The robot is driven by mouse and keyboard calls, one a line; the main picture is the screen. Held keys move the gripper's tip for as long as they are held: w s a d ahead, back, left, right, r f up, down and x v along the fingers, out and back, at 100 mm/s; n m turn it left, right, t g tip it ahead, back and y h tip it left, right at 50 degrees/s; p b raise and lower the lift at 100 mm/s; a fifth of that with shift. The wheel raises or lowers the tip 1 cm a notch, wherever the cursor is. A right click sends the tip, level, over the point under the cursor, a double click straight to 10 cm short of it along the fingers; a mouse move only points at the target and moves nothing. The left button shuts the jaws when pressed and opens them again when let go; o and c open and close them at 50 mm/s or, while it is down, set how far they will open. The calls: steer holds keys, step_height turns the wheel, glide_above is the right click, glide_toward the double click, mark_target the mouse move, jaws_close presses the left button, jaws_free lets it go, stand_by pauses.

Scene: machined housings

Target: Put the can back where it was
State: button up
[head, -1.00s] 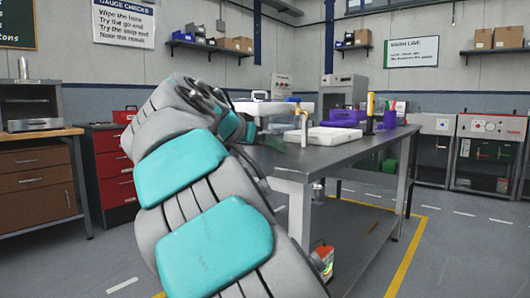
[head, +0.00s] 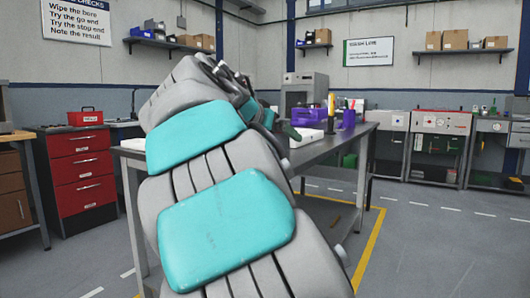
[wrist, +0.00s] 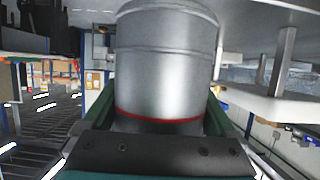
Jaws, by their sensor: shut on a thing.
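The can (wrist: 165,70) is a silver metal cylinder with a red band near its lower end in the wrist view. My gripper (wrist: 160,118) is shut on it, with a green finger on either side.
A grey workbench (head: 325,150) stands behind my arm, with a purple bin (head: 308,117) and a yellow-and-black tool (head: 331,110) on it. A red drawer cabinet (head: 80,170) stands at left. Grey machines (head: 440,140) line the back right. Floor at right is clear.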

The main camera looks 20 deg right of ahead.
steer(key=w, duration=0.4)
steer(key=w+d+f+p, duration=0.1)
steer(key=w, duration=0.4)
steer(key=w+d+p, duration=0.1)
steer(key=w, duration=0.4)
steer(key=shift+d+f, duration=0.1)
steer(key=shift+f, duration=0.1)
steer(key=shift+s+f+b, duration=0.1)
steer(key=shift+f+b, duration=0.35)
steer(key=shift+f, duration=1.35)
steer(key=shift+f, duration=0.1)
steer(key=o, duration=1.1)
steer(key=shift+r, duration=0.2)
steer(key=v, duration=1.2)
